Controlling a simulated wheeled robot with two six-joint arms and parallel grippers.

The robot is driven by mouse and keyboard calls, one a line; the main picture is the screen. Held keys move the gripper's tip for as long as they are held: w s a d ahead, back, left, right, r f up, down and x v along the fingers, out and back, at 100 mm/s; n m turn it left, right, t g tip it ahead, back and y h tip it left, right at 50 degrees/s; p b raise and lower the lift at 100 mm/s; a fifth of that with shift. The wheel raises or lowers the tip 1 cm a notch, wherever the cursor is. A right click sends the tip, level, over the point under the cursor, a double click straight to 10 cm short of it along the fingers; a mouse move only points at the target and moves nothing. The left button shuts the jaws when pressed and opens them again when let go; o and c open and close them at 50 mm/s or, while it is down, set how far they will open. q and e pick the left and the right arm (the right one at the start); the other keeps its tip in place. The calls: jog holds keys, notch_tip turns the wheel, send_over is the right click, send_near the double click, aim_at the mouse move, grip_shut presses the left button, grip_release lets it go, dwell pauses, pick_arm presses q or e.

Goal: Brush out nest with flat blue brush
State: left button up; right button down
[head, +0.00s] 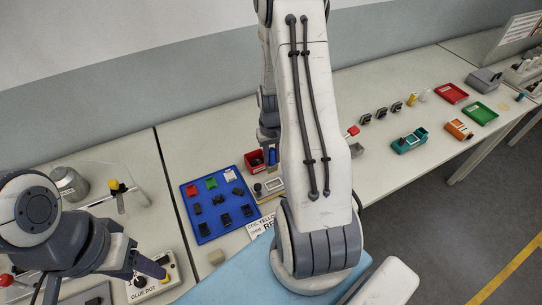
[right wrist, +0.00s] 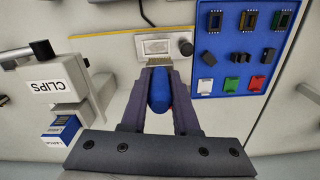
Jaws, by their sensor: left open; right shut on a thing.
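My right gripper (right wrist: 159,84) is shut on the flat blue brush (right wrist: 160,95), whose blue handle sits between the dark fingers. Its pale bristles (right wrist: 155,65) point at the near edge of the nest (right wrist: 157,46), a small light block with a rectangular recess; I cannot tell whether they touch. In the head view the blue brush (head: 272,156) shows beside my right arm, just above the nest (head: 272,186), and the arm hides part of that area. My left gripper (head: 148,272) is open and empty at the lower left, over the glue dot box.
A blue tray (head: 207,237) of dark connectors and coloured pieces lies left of the nest. A red bin (head: 253,162) stands behind the nest. The glue dot box (head: 166,289) is at the lower left. A clips dispenser (right wrist: 45,82) stands left in the right wrist view.

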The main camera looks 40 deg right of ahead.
aim_at(272, 171)
jog(key=shift+f, duration=0.1)
jog(key=shift+s+f+b, duration=0.1)
jog(key=shift+f+b, duration=2.8)
jog(key=shift+f, duration=0.8)
jog(key=shift+f+b, duration=0.5)
jog(key=shift+f, duration=0.2)
jog(key=shift+d, duration=0.1)
jog(key=shift+s+d+r, duration=0.15)
jog(key=shift+s+d, duration=0.05)
jog(key=shift+d, duration=0.45)
jog(key=shift+a, duration=0.1)
jog(key=shift+w+a, duration=0.2)
jog(key=shift+a, duration=0.45)
